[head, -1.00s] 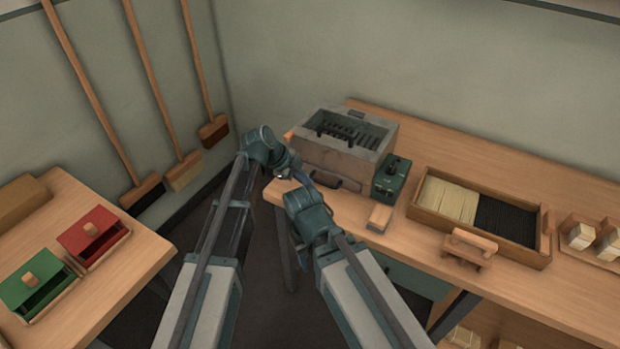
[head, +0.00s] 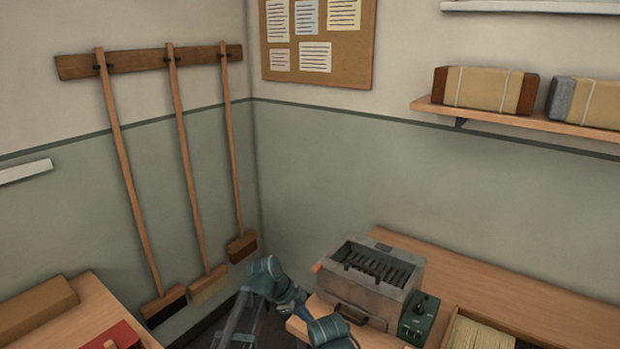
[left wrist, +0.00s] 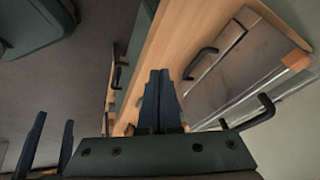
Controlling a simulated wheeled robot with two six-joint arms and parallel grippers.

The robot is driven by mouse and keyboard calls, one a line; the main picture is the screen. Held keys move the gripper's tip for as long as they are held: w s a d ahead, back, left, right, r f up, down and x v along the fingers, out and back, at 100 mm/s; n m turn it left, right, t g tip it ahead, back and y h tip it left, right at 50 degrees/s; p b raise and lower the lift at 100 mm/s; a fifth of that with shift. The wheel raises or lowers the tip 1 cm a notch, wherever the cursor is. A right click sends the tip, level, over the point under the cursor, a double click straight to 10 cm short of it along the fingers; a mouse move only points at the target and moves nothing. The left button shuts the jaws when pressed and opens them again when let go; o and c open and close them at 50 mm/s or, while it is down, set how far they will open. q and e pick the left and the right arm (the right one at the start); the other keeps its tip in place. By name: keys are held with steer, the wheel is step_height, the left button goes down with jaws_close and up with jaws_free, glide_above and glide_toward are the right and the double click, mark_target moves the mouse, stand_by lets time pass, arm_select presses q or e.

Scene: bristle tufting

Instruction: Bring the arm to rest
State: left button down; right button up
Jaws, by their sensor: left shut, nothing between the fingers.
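My left gripper (left wrist: 160,95) shows in the left wrist view with its two dark fingers together and nothing between them. It points toward the wooden bench edge, near a grey metal box with black handles. In the head view my left arm (head: 265,280) reaches in at the bottom, just left of that box.
The grey slotted box (head: 355,318) stands on the right bench (head: 480,270), beside a green control unit (head: 419,319) and a bristle tray (head: 480,335). Several brooms (head: 185,165) hang on the left wall. A left table (head: 95,300) holds a red bin (head: 115,336).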

arm_select(q)
steer(key=s+a+f+n+g+y, duration=0.1)
steer(key=s+a+n+y, duration=0.2)
steer(key=s+a+n, duration=0.6)
steer(key=s+a+f+n+y, duration=0.2)
steer(key=s+a+n, duration=0.55)
steer(key=n, duration=0.35)
steer(key=s+d+m+g+y, duration=0.1)
steer(key=s+d+m, duration=0.2)
steer(key=d, duration=0.8)
steer(key=shift+s+r+m+y, duration=0.3)
steer(key=shift+s+m, duration=0.1)
steer(key=shift+s, duration=0.4)
